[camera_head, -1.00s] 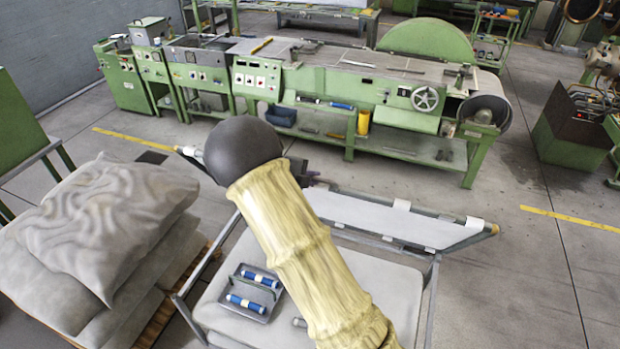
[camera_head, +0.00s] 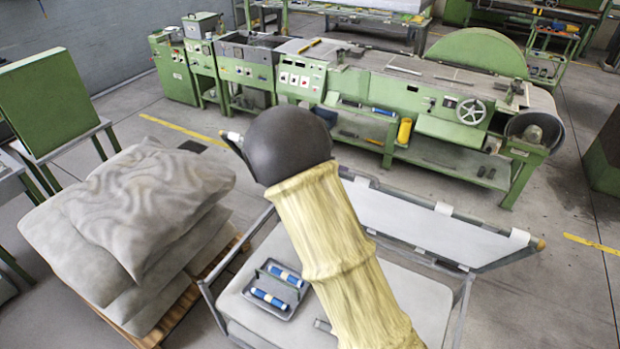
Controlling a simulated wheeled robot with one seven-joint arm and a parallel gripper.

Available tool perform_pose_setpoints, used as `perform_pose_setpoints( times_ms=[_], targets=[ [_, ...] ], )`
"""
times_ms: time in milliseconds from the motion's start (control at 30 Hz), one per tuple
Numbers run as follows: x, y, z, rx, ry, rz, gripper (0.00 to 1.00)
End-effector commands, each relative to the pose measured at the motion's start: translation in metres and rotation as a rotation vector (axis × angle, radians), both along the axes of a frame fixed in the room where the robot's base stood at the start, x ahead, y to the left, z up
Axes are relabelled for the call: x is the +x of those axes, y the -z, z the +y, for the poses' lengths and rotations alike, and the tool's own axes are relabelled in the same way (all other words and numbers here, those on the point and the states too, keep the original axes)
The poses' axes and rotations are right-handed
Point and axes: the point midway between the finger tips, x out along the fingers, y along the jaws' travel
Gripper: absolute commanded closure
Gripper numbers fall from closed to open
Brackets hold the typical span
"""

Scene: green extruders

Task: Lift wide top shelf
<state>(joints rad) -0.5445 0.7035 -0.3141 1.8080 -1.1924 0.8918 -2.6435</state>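The wide top shelf (camera_head: 440,222) is a long pale panel along the far side of a grey metal-framed cart (camera_head: 262,226). It slants, with white clips along its upper edge and a tan knob at its right end. Its left end shows beside the dark ball-shaped joint of my arm, which hides part of the shelf together with the yellow-sleeved link. My gripper does not show; it is hidden beyond the arm or out of frame. I cannot see whether anything touches the shelf.
The cart's lower pale surface (camera_head: 400,290) holds a grey tray (camera_head: 262,312) with blue cylinders. Stacked grey sacks (camera_head: 130,215) stand on a wooden pallet (camera_head: 195,290) at left. A green machine (camera_head: 390,95) spans the back. Open floor lies to the right.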

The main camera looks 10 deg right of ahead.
Motion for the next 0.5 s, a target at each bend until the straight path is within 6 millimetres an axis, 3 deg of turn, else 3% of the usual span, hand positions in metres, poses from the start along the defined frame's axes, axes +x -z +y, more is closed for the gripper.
perform_pose_setpoints(
  times_ms=[500],
  targets=[
    [-0.04, -0.051, 0.075, 0.002, 0.002, -0.002, 0.66]
  ],
)
